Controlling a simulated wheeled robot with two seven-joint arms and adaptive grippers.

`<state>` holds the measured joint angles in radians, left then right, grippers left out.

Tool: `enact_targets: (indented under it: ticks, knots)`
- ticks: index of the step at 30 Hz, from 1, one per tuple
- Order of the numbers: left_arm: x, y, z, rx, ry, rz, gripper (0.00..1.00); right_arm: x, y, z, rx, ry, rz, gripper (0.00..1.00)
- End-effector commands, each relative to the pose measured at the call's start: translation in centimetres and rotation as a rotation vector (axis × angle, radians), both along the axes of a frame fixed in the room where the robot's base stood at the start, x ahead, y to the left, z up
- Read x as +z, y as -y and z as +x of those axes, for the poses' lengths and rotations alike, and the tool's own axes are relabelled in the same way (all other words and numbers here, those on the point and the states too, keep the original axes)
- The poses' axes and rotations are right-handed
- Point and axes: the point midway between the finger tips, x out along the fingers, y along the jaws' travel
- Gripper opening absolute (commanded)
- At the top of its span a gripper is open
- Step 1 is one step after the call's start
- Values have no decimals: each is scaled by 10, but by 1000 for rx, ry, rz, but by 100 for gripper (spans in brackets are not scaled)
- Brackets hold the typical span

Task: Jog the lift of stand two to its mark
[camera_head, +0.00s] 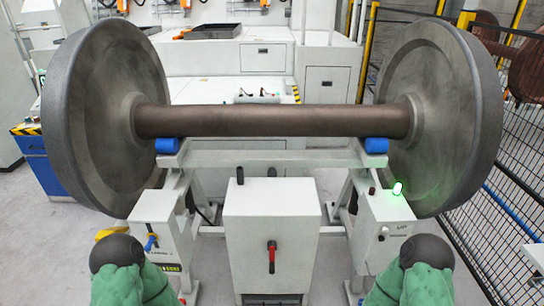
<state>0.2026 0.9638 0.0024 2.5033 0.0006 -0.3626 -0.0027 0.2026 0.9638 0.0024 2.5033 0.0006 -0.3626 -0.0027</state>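A white stand (270,225) is in front of me under a wheelset, whose brown axle (270,120) joins two large grey wheels. Two blue pads (168,146) (376,146) sit at the axle's underside; whether they touch it I cannot tell. The right box (400,230) reads "LIFT", with a lit green lamp (397,188) and a small dark control (383,232). The centre box has a red-handled lever (271,257) and two short dark pegs. The left box (160,225) has a blue lever (150,242). No stand number or lift mark is readable. Neither gripper is visible.
Black mesh fencing with yellow posts (371,45) closes off the right side. A white cabinet with a dark tray (212,31) stands behind the wheelset. A blue cabinet (40,165) is at the left. Grey floor shows at the lower left.

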Motion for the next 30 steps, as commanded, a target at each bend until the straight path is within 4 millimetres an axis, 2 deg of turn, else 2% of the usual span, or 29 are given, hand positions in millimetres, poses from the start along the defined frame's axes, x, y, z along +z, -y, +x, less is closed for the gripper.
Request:
enact_targets:
  ticks: [2,6,30]
  knots:
    - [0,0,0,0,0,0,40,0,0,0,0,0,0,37]
    - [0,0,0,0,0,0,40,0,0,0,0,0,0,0]
    - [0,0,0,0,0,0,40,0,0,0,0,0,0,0]
